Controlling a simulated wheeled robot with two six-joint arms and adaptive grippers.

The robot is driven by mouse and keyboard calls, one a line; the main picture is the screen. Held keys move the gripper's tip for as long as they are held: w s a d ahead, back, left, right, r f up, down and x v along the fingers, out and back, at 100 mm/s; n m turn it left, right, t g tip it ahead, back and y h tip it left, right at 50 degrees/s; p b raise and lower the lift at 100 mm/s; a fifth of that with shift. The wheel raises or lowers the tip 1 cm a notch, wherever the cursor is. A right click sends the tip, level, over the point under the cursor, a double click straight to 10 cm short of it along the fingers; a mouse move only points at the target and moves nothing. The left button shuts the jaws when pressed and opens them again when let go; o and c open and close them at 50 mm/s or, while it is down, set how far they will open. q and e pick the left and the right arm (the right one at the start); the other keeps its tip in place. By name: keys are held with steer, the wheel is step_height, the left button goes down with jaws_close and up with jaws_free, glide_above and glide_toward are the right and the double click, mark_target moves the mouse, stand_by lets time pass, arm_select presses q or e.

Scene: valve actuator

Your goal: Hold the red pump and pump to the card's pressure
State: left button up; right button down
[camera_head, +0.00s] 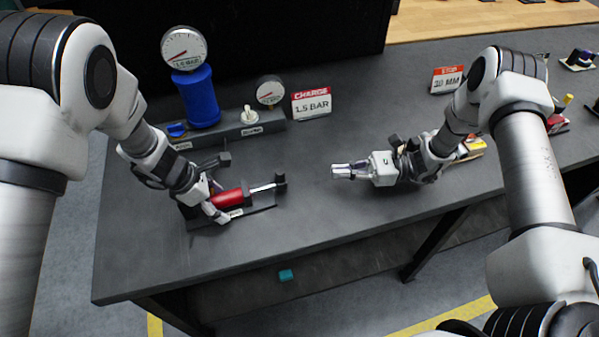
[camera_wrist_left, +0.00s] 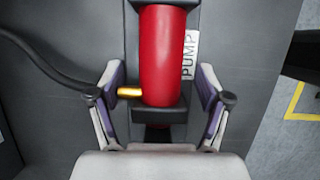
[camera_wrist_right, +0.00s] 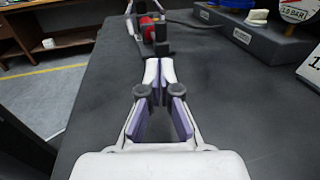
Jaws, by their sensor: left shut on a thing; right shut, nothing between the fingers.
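The red pump (camera_head: 229,198) lies in a dark cradle on the grey table, a metal rod with a black handle (camera_head: 280,181) out to its right. My left gripper (camera_head: 213,200) is shut on the red pump; in the left wrist view its fingers stand either side of the red barrel (camera_wrist_left: 163,55), near a brass fitting (camera_wrist_left: 130,92). My right gripper (camera_head: 340,171) is shut and empty above the table, right of the handle and apart from it. The card (camera_head: 311,103) reads CHARGE 1.5 BAR. The large gauge (camera_head: 184,48) has a red needle toward the lower left.
A blue cylinder (camera_head: 197,97) stands under the large gauge on a grey base (camera_head: 235,128) with a white knob (camera_head: 249,115) and blue lever (camera_head: 176,129). A smaller gauge (camera_head: 270,91) is behind. A 20 MM card (camera_head: 447,79) stands at right. The table between handle and right gripper is clear.

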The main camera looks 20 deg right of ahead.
steer(key=x, duration=1)
steer(key=shift+a, duration=0.35)
steer(key=a, duration=0.6)
steer(key=shift+s, duration=0.15)
steer(key=v, duration=1.4)
steer(key=shift+d, duration=0.2)
